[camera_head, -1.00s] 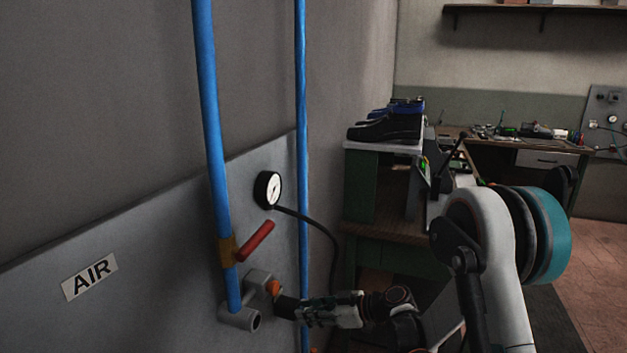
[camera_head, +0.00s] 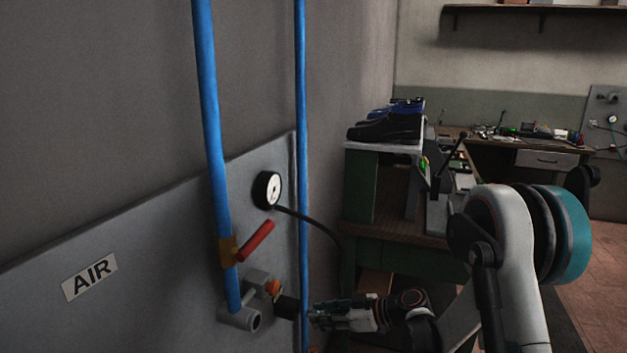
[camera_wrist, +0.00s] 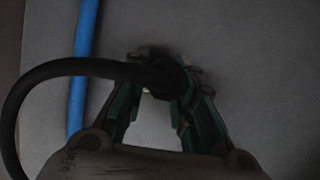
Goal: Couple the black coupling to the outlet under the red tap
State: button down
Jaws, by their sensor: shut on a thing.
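The red tap (camera_head: 257,235) sits on a blue pipe on the grey wall panel. Below it is a grey outlet fitting (camera_head: 257,277) with an orange part (camera_head: 273,287). The black coupling (camera_head: 287,306) shows close by the orange part, at its lower right; I cannot tell whether they are joined. My gripper (camera_head: 312,316) comes in from the right, level with the coupling. In the wrist view my gripper (camera_wrist: 165,82) is shut on a dark piece, which I take for the coupling, where a black hose (camera_wrist: 85,67) comes in. Its shape there is blurred.

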jog(key=shift+s+d, duration=0.3)
jog(key=shift+d, duration=0.55)
jog(key=shift+d, duration=0.1)
jog(key=s+a+r+p, duration=0.2)
jog(key=s+r+p, duration=0.2)
jog(key=s+r, duration=0.5)
jog(key=s+a+r+p, duration=0.2)
jog(key=s+r+p, duration=0.2)
jog(key=s+r, duration=0.5)
jog(key=s, duration=0.4)
jog(key=shift+a+p, duration=0.2)
jog(key=shift+p, duration=0.15)
dwell(2.4)
jog(key=shift+w+a, duration=0.3)
jog(key=shift+a, duration=0.5)
jog(key=shift+w+a, duration=0.3)
jog(key=shift+a, duration=0.45)
jog(key=shift+w+a, duration=0.3)
jog(key=shift+a, duration=0.5)
